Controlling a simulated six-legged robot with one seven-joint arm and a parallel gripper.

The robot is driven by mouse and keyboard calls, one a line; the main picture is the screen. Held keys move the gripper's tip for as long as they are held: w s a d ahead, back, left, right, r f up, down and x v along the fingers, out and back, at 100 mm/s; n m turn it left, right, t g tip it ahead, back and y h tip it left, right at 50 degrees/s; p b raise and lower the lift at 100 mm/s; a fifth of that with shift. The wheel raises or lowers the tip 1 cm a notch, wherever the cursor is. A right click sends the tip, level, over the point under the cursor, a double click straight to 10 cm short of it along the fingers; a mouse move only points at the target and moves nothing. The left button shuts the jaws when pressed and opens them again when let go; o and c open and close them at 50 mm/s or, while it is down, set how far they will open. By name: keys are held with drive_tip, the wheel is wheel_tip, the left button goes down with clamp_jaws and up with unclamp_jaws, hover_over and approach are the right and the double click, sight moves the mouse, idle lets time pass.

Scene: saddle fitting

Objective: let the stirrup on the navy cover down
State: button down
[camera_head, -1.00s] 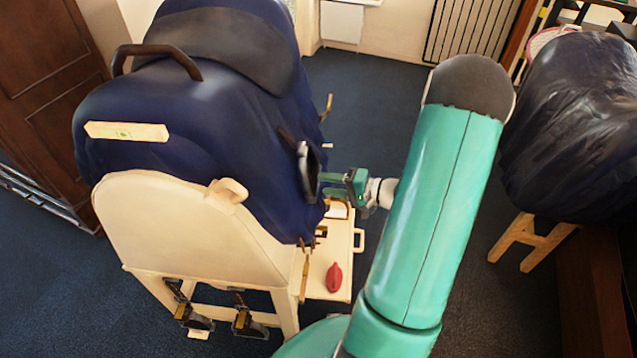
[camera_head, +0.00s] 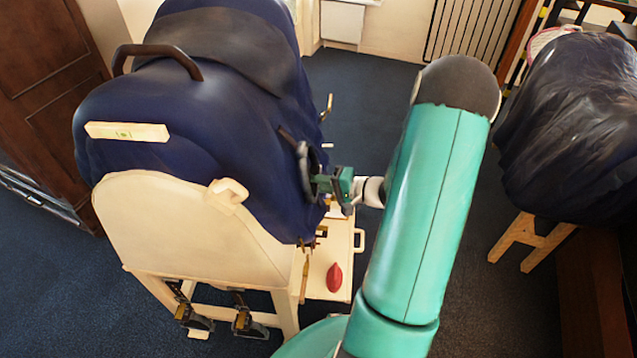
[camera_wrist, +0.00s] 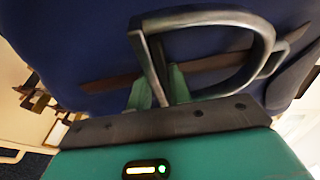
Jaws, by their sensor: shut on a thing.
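The navy cover (camera_head: 230,130) drapes over a cream saddle stand. The stirrup (camera_head: 303,165) is a grey metal loop at the cover's right side, below a short dark strap (camera_head: 287,135). In the wrist view the stirrup (camera_wrist: 205,20) is a wide loop against the navy cloth, with a brown strap (camera_wrist: 108,84) behind it. My gripper (camera_head: 322,182) reaches it from the right. In the wrist view its teal fingers (camera_wrist: 160,88) are shut on one side bar of the stirrup. The lower part of the loop is partly hidden by my gripper.
A cream shelf (camera_head: 318,275) with a red object (camera_head: 334,277) lies below my gripper. Brass-coloured hooks (camera_head: 327,108) stick out beside the cover. A dark covered bulk on a wooden stand (camera_head: 530,240) stands at the right. Dark carpet lies between.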

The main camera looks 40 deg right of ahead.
drive_tip(key=s+d+f, duration=0.1)
drive_tip(key=f, duration=0.8)
drive_tip(key=s+d+f, duration=0.2)
drive_tip(key=f, duration=0.8)
drive_tip(key=shift+s+d, duration=0.15)
drive_tip(key=shift+d, duration=0.05)
drive_tip(key=c, duration=1.3)
unclamp_jaws()
drive_tip(key=v, duration=1.3)
drive_tip(key=shift+s+d+r, duration=0.15)
drive_tip(key=shift+s+d, duration=0.05)
drive_tip(key=shift+s, duration=0.15)
